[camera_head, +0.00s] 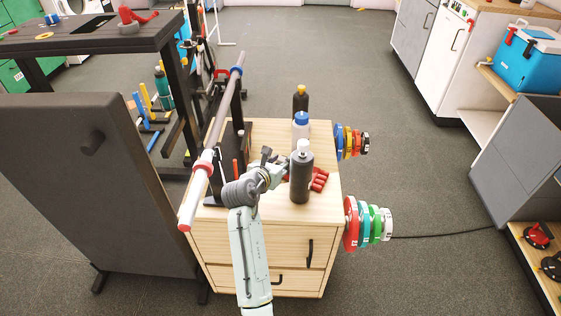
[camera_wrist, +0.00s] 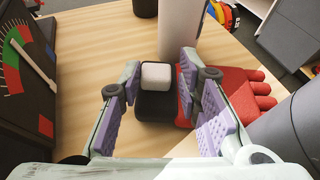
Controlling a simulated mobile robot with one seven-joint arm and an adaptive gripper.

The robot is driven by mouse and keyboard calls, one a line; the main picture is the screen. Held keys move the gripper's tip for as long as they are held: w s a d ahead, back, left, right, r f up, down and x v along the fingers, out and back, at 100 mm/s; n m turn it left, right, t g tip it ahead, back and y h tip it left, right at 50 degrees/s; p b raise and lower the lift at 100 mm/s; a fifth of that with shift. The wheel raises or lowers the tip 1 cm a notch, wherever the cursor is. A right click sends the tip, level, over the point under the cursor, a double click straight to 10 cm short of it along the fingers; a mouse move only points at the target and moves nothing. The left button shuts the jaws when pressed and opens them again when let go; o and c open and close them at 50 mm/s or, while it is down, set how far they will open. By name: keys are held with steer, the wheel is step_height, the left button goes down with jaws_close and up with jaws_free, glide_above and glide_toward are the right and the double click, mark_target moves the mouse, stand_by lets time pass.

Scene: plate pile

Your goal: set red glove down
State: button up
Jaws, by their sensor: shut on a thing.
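The red glove (camera_head: 319,180) is low over the wooden cabinet top, partly hidden behind the grey bottle in the head view. In the wrist view the red glove (camera_wrist: 252,88) lies with its fingers pointing right, behind my right finger. My gripper (camera_wrist: 158,88) is shut on the glove. A black piece with a pale block on top (camera_wrist: 155,76) shows between the fingers, against the glove's red part; I cannot tell if it is the cuff. In the head view my gripper (camera_head: 272,165) is just left of the grey bottle. Whether the glove touches the wood is unclear.
The grey bottle (camera_head: 301,176) stands close beside the glove. A white bottle with a blue cap (camera_head: 300,127) and a dark bottle (camera_head: 300,101) stand behind. A barbell (camera_head: 212,150) runs along the cabinet's left side. Weight plates (camera_head: 352,222) stick out at right. Bare wood (camera_head: 262,132) lies left of the bottles.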

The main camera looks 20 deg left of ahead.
steer(key=o, duration=1.2)
steer(key=shift+f, duration=0.1)
